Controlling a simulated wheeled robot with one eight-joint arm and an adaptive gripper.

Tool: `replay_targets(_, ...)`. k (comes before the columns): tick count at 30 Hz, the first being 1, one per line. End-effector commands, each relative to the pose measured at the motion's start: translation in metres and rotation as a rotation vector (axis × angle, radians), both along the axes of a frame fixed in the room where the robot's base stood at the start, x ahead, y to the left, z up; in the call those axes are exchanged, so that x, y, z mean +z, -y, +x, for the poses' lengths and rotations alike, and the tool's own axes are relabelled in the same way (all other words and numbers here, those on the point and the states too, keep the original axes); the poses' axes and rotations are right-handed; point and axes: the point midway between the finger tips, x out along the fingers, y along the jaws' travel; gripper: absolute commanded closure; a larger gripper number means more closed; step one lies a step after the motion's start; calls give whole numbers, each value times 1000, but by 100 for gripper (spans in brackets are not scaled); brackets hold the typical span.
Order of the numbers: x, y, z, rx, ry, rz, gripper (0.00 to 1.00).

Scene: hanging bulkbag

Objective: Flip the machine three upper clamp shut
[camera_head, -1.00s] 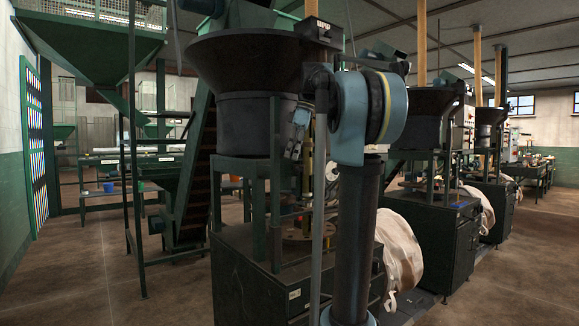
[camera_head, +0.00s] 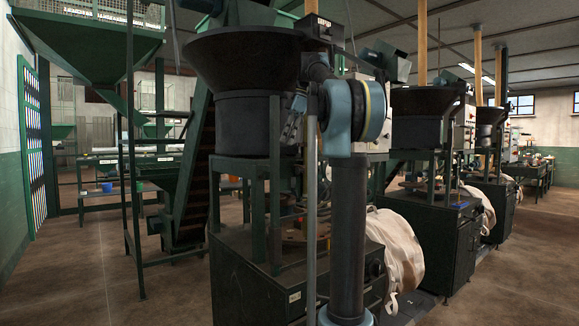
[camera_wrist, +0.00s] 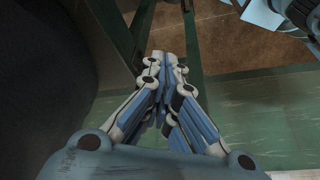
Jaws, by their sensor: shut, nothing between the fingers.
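The nearest machine has a wide black funnel (camera_head: 240,60) above a dark drum (camera_head: 243,125) on a green frame. I cannot make out the upper clamp in either view. My arm hides the machine's right side in the head view. My gripper (camera_head: 291,131) is at the drum's right edge, small and partly hidden. In the wrist view my gripper (camera_wrist: 166,60) has its fingers together and holds nothing. The dark curved side of the drum (camera_wrist: 30,70) fills the left of that view, beside the fingers; I cannot tell whether they touch it.
A green post (camera_wrist: 190,40) stands just beyond the fingertips in the wrist view. The machine's dark cabinet (camera_head: 255,275) is below the drum. A white bag (camera_head: 398,245) hangs at its right. Similar machines stand in a row to the right. Open floor (camera_head: 80,265) lies at left.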

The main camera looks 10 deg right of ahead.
Motion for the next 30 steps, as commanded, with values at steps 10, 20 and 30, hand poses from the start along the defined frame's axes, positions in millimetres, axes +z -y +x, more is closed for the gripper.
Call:
replay_targets(10,-16,-2,0,-5,0,0,100)
replay_targets(20,-69,-21,0,-4,1,0,100)
replay_targets(30,-95,-5,0,-9,0,0,100)
